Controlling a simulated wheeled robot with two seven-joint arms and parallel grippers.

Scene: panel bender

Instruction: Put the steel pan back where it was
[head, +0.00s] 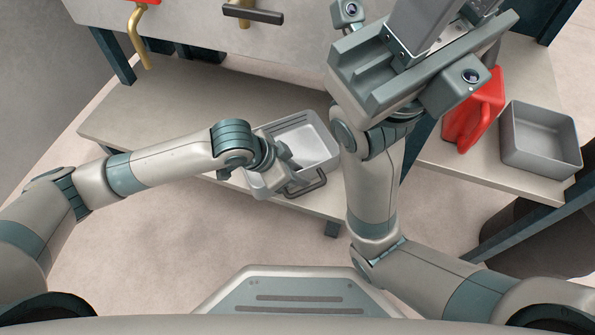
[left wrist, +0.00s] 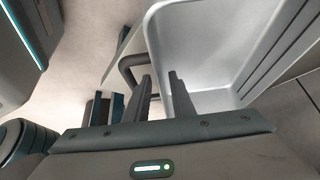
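The steel pan (head: 312,140) is a light grey, open rectangular tray with a dark bar handle (head: 307,184) on its near side. It shows at the near edge of the low table, partly overhanging it. My left gripper (head: 288,170) is at its near wall. In the left wrist view, the pan (left wrist: 215,40) fills the upper right, with one finger inside and one outside its wall; the wall fills the narrow gap, so the gripper looks shut on it. My right gripper (head: 405,65) is raised at the upper middle; its fingertips cannot be made out.
A low table (head: 160,120) has bare room left of the pan. On the right, a red container (head: 472,118) and an empty grey bin (head: 540,150) stand on another surface. A panel with a dark handle (head: 252,14) and a brass-coloured hook (head: 137,35) is at the back.

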